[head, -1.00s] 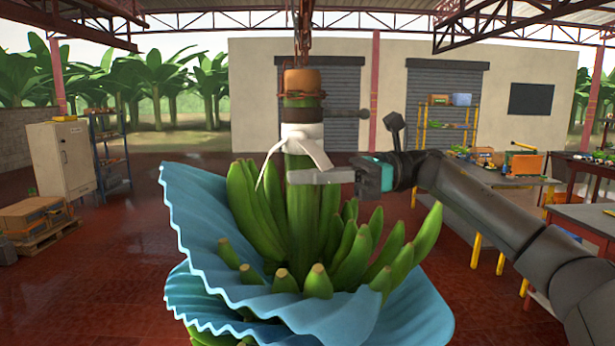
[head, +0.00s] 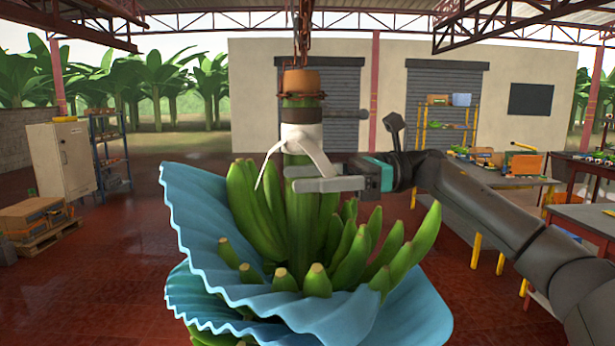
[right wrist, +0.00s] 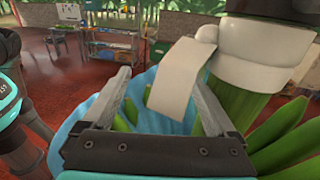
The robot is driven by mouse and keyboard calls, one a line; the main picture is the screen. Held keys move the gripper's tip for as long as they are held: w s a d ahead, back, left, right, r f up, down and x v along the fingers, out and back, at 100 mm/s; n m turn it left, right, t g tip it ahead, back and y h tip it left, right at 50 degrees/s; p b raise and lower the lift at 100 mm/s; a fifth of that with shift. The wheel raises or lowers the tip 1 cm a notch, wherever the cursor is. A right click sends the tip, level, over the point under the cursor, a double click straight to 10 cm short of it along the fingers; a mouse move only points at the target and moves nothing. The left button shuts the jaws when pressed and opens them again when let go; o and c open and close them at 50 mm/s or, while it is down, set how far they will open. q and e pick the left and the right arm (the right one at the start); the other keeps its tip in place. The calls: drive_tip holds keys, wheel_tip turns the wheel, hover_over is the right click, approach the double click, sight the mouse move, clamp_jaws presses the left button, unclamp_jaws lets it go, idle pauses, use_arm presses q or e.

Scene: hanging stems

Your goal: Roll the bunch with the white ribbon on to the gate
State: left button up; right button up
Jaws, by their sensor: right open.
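A green banana bunch (head: 352,262) hangs upright by its stem (head: 299,205) in the middle of the head view, with blue wavy sheets around it. A white ribbon (head: 303,136) is tied round the stem, its tails hanging down. My right gripper (head: 292,178) is open and empty, its fingers just in front of the stem below the ribbon knot. In the right wrist view, the fingers (right wrist: 157,88) are spread; a ribbon tail (right wrist: 180,78) hangs across the gap and the stem (right wrist: 238,112) lies right of the right finger. My left gripper is out of view. I cannot make out a gate.
A chain (head: 302,40) holds the stem from above. A cabinet (head: 62,160) and crates on a pallet (head: 36,218) stand at the left. Tables with tools (head: 510,182) stand at the right. The red floor (head: 110,270) is open between.

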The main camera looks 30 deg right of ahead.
sight(407, 212)
drive_tip(key=shift+w+d, duration=0.1)
drive_tip(key=shift+b+v, duration=0.45)
drive_tip(key=shift+v, duration=3.75)
drive_tip(key=shift+p+v, duration=0.45)
drive_tip(key=shift+v, duration=1.05)
drive_tip(key=shift+p+v, duration=0.95)
drive_tip(key=shift+v, duration=0.5)
drive_tip(key=shift+r+p+v, duration=0.2)
drive_tip(key=shift+p+v, duration=0.7)
drive_tip(key=shift+s+d+f+p, duration=0.1)
drive_tip(key=shift+s+d+p, duration=0.15)
drive_tip(key=shift+d+p, duration=0.3)
drive_tip(key=shift+f, duration=0.1)
